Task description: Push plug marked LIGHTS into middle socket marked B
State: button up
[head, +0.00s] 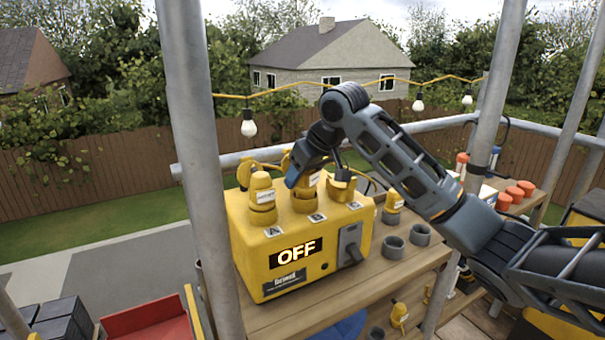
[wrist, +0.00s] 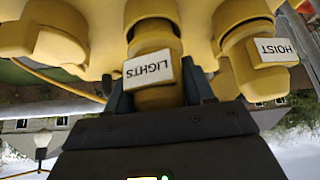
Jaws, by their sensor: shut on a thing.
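The LIGHTS plug (wrist: 148,70) is yellow with a white label, upside down in the wrist view. My gripper (wrist: 158,92) is shut on it, one dark finger on each side. In the head view my gripper (head: 302,172) is over the middle socket B (head: 305,202) of the yellow power box (head: 240,250). The plug is upright over that socket, mostly hidden by my gripper. I cannot tell how deep it sits. The HOIST plug (wrist: 274,50) is beside it in the wrist view.
Yellow plugs stand on the box at socket A (head: 262,197) and at the right-hand socket (head: 341,187). The display (head: 296,253) reads OFF, beside a grey lever switch (head: 350,245). Grey cups (head: 393,246) stand on the wooden bench (head: 400,280). A scaffold pole (head: 190,130) rises at the left.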

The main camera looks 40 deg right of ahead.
jog(key=shift+f, duration=0.55)
dwell(0.4)
jog(key=o, duration=0.9)
jog(key=shift+p+v, duration=3.8)
jog(key=shift+v, duration=1.65)
jog(key=shift+s, duration=0.1)
